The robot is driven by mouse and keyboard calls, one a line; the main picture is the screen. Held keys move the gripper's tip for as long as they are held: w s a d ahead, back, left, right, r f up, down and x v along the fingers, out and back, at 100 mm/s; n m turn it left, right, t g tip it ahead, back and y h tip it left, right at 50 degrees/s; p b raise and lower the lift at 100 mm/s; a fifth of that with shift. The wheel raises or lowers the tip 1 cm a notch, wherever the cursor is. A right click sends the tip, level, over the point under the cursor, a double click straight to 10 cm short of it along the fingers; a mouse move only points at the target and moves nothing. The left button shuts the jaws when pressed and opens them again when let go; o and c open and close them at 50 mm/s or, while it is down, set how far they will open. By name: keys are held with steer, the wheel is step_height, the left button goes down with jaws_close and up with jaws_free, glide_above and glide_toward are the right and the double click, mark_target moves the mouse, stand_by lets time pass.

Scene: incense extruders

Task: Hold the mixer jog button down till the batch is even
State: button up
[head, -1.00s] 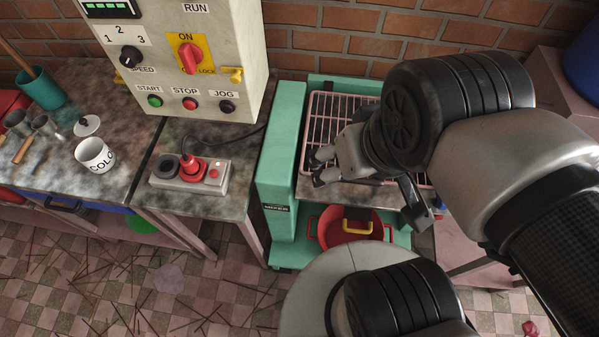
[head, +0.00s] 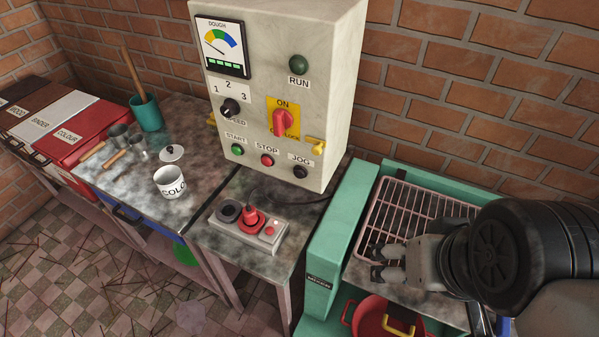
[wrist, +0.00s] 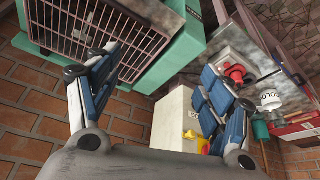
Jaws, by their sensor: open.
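The mixer control box (head: 272,150) stands on the bench at the back, in the middle of the head view. Its black JOG button (head: 300,171) is at the lower right of the panel, beside the red STOP (head: 267,159) and green START (head: 237,150) buttons. The dough gauge (head: 222,47) shows a needle over coloured bands. My gripper (head: 377,262) is open and empty in front of the mixer's wire guard (head: 410,213), right of and below the panel, well apart from the JOG button. In the wrist view the control box (wrist: 176,120) shows between the open fingers.
A grey pendant with a red knob (head: 249,228) lies on the bench below the panel. A white cup (head: 171,182) stands left of it. The green mixer frame (head: 335,240) rises beside my gripper, with a red pan (head: 375,318) below.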

steer(key=shift+c, duration=0.4)
jaws_close()
stand_by(0.5)
stand_by(1.3)
